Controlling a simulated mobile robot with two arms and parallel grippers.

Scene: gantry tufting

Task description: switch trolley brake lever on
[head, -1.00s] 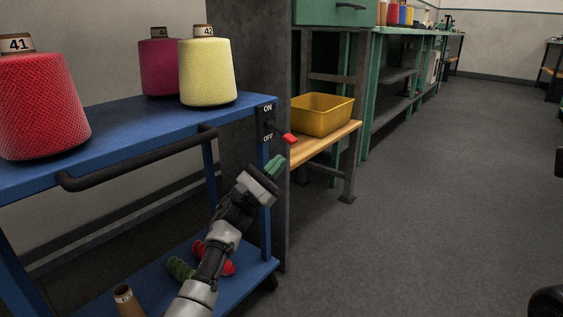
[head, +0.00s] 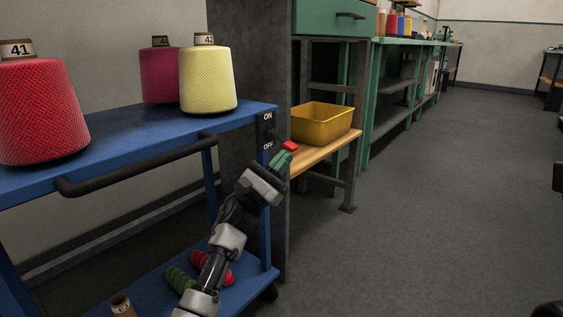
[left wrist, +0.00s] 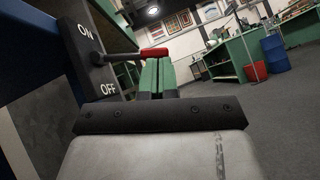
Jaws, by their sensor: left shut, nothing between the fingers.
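The brake lever (head: 290,146) has a red tip and a dark stem. It sticks out from a black plate (head: 267,130) marked ON above OFF, on the end of the blue trolley (head: 130,120). In the head view the red tip is about level with OFF. My left gripper (head: 283,159) is shut and empty, its green fingertips just below the red tip. In the left wrist view the fingers (left wrist: 157,76) are together, close under the red tip (left wrist: 154,52), with the plate (left wrist: 88,55) to their left. I cannot tell if they touch. My right gripper is not in view.
Yarn cones, red (head: 40,110), yellow (head: 208,80) and magenta (head: 160,75), stand on the trolley's top. A black handle bar (head: 135,168) runs along its side. A grey post (head: 245,75) and a shelf with a yellow bin (head: 322,124) stand behind.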

